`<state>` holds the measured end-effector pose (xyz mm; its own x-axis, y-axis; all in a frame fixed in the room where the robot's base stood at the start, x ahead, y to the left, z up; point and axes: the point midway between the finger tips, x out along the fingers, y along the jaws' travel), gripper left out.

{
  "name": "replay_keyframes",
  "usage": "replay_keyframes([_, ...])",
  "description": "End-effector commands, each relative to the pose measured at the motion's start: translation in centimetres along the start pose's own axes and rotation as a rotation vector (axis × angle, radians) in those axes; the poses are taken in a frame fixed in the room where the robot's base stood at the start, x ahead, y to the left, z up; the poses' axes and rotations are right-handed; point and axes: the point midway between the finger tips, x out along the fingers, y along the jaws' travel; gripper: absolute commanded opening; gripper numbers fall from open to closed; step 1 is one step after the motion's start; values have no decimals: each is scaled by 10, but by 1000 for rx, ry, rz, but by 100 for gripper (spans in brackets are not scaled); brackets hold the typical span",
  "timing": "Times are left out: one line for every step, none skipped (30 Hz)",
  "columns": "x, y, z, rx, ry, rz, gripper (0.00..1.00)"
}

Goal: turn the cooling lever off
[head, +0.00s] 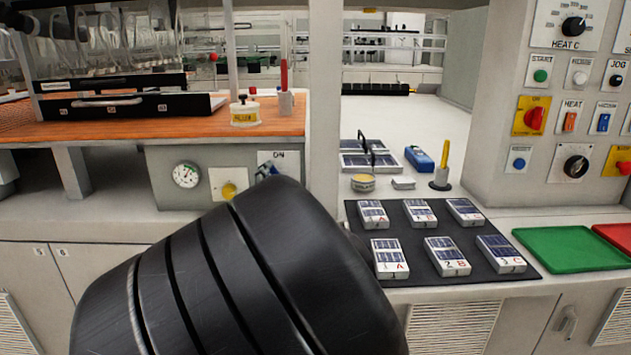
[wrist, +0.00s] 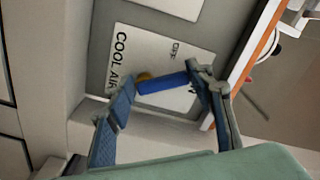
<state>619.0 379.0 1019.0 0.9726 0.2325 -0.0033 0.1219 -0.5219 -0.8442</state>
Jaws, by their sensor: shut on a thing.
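The cooling lever (wrist: 163,84) is a blue bar on a yellow hub, on a white plate (wrist: 138,45) marked COOL AIR in the wrist view. Its free end points toward the bench's orange edge; a partly covered ON mark is close beside that end and the OFF mark is farther off. My gripper (wrist: 160,82) has its fingers around the lever, one at each end, and is shut on it. In the head view the plate (head: 278,155) shows its ON mark, with most of the rest hidden behind my arm.
A round gauge (head: 186,175) and a yellow knob (head: 229,190) are left of the lever plate. The orange bench top (head: 170,128) overhangs above. A dark mat (head: 440,272) with several labelled blocks and a green tray (head: 570,249) are on the right.

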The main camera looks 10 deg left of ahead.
Motion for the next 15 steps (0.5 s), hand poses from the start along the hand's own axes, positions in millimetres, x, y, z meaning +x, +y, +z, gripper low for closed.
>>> replay_keyframes([1, -5, -1, -17, 2, -8, 24])
replay_keyframes([0, -5, -1, -30, 2, -8, 24])
replay_keyframes([0, -6, -1, -51, 3, -9, 24])
replay_keyframes([1, -6, -1, -68, 3, -9, 24])
replay_keyframes([1, -6, 0, -87, 4, -9, 24])
replay_keyframes([1, -6, 0, -116, 3, -9, 24])
replay_keyframes([1, -6, 1, -139, 4, -9, 24])
replay_keyframes([1, -6, 1, -162, 4, -9, 24])
replay_keyframes([1, -6, 2, -196, 4, -10, 24])
replay_keyframes([1, -6, 2, -223, 5, -10, 24])
replay_keyframes([1, -5, 2, -250, 5, -10, 24])
replay_keyframes([1, -5, 4, -288, 4, -10, 24])
replay_keyframes([1, -5, 4, -317, 5, -10, 24])
replay_keyframes([1, -5, 5, -345, 6, -10, 24])
replay_keyframes([1, -4, 6, -384, 6, -10, 24])
